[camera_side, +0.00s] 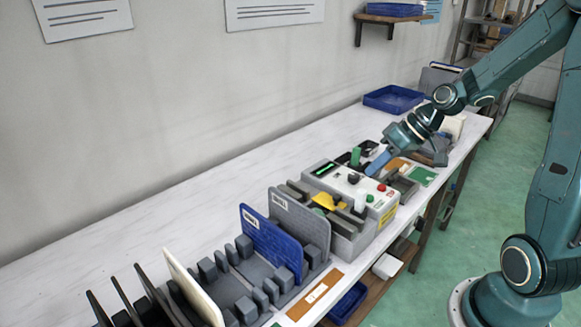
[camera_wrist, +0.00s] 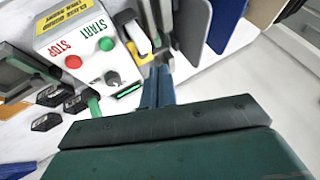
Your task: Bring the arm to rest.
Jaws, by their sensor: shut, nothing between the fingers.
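My gripper (camera_side: 376,166) is at the right of the workbench in the side view. Its blue fingers are shut with nothing between them, pointing down and left beside the control box (camera_side: 345,187). In the wrist view my gripper's fingers (camera_wrist: 158,85) are together, and the control box (camera_wrist: 72,30) lies to their left with its red STOP and green START buttons. I cannot tell the exact gap between the fingertips and the box.
Blue, grey and cream panels stand in slotted racks; the blue panel (camera_side: 270,243) is in the middle. A blue tray (camera_side: 393,98) lies at the bench's far end. The bench along the wall (camera_side: 200,205) is clear.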

